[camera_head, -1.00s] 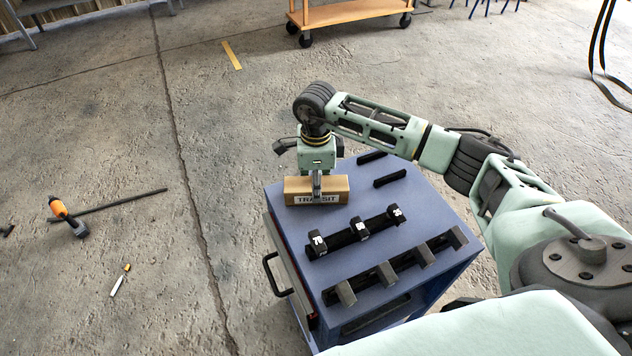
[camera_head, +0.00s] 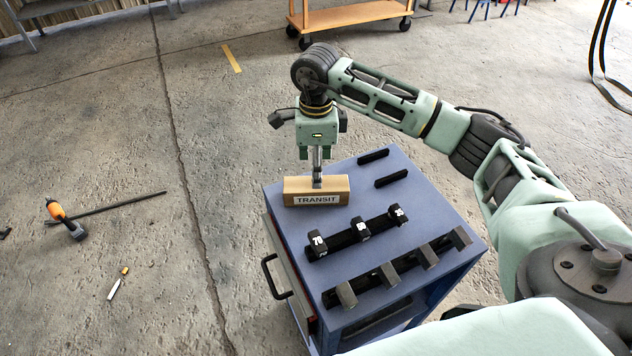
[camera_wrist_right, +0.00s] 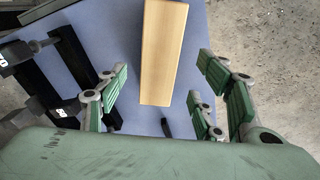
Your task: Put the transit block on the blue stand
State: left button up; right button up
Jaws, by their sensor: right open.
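The transit block (camera_head: 317,191) is a light wooden block with a white TRANSIT label. It lies flat on the blue stand (camera_head: 390,221), near its far left edge. My right gripper (camera_head: 317,182) is above the block, fingers pointing down. In the right wrist view, the block (camera_wrist_right: 162,50) lies between the finger lines of my right gripper (camera_wrist_right: 160,100), with clear gaps on both sides. The gripper is open and holds nothing. The blue top also shows in the right wrist view (camera_wrist_right: 118,38). My left gripper is not in view.
A black rack with numbered blocks (camera_head: 358,232) and a rail with several grey blocks (camera_head: 395,268) sit on the stand. Two black bars (camera_head: 391,178) lie behind them. An orange tool (camera_head: 60,213) and a dark rod lie on the floor. An orange cart (camera_head: 350,14) stands at the back.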

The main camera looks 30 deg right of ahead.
notch_tip(320, 180, up, 6)
jog(key=shift+f+b, duration=0.2)
jog(key=shift+b, duration=0.35)
